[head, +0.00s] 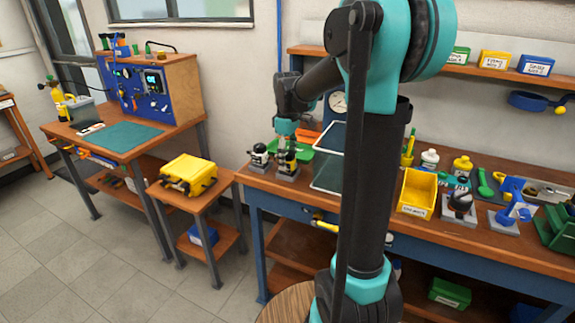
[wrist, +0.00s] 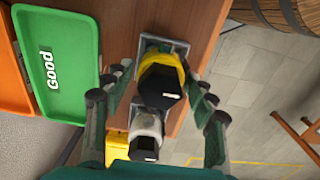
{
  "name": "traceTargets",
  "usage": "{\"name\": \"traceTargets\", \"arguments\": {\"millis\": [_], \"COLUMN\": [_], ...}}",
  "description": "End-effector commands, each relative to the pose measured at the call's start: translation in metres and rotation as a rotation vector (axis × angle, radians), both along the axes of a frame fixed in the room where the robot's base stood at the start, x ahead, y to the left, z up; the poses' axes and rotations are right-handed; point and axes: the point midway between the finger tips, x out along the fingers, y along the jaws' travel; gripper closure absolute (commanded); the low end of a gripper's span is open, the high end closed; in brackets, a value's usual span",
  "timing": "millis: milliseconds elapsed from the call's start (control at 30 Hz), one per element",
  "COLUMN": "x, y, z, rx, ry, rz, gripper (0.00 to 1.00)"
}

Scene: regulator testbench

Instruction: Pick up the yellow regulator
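The yellow regulator (wrist: 160,72) with a black knob stands on a grey square base, seen from above in the wrist view. In the head view it (head: 288,162) is at the left end of the long workbench, partly hidden by my gripper. My gripper (head: 287,142) is directly above it, pointing down. In the wrist view my gripper (wrist: 157,76) is open, with one finger on each side of the yellow regulator. The right finger looks very close to it; contact cannot be told. A white regulator (wrist: 146,130) with a black knob stands right beside it, also in the head view (head: 260,155).
A green tray (wrist: 58,60) marked "Good" and an orange tray (wrist: 12,75) lie beside the regulators. A clear panel (head: 328,172) stands to their right. A yellow case (head: 188,172) sits on a small table to the left. The bench edge is close to the regulators.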

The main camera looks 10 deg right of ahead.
Motion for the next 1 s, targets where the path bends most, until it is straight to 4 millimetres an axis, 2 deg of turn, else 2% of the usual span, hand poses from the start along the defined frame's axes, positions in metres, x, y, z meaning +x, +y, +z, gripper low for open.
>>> {"name": "traceTargets", "arguments": {"millis": [67, 400, 767, 1000], "x": [0.000, 0.000, 0.000, 0.000], "y": [0.000, 0.000, 0.000, 0.000], "z": [0.000, 0.000, 0.002, 0.022], "rx": [0.000, 0.000, 0.000, 0.000], "ry": [0.000, 0.000, 0.000, 0.000], "rz": [0.000, 0.000, 0.000, 0.000], "gripper": [0.57, 1.00, 1.00, 1.00]}}
